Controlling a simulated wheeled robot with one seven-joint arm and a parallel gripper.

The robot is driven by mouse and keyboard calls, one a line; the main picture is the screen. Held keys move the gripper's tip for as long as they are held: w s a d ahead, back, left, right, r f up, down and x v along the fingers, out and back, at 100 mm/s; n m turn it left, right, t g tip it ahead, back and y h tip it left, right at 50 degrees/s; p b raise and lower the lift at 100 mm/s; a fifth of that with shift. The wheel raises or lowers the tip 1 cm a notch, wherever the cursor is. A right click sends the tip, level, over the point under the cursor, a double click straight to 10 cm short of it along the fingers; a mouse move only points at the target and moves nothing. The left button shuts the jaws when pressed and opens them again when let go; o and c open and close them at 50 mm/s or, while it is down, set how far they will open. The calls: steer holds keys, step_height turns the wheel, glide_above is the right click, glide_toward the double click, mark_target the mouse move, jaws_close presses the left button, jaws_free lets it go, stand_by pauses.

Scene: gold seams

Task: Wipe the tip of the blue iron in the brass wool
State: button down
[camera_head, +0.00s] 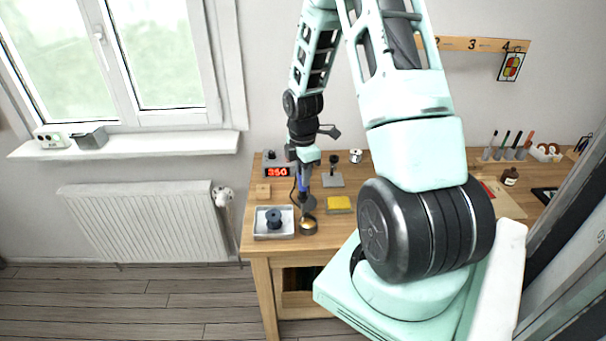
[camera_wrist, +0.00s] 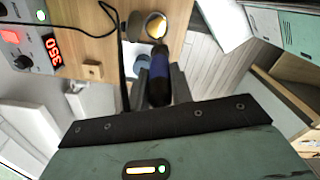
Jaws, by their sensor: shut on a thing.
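My gripper (camera_head: 304,168) is shut on the blue iron (camera_head: 304,184), which points down over the workbench. In the wrist view the iron (camera_wrist: 159,86) lies between the two fingers (camera_wrist: 160,94); its dark body points at the brass wool. The brass wool (camera_head: 309,224) sits in a dark round cup near the bench's front edge. It also shows in the wrist view (camera_wrist: 156,25), just beyond the iron. The iron's tip is small and partly hidden, so I cannot tell whether it touches the wool.
A station reading 350 (camera_head: 277,171) stands at the back left of the bench. A grey tray with a dark spool (camera_head: 273,219) is left of the cup, a yellow sponge (camera_head: 339,203) right of it. A small wooden block (camera_head: 263,190) lies nearby. A cable trails beside the iron.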

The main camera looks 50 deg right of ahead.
steer(key=shift+r+p, duration=2.25)
steer(key=shift+r, duration=0.4)
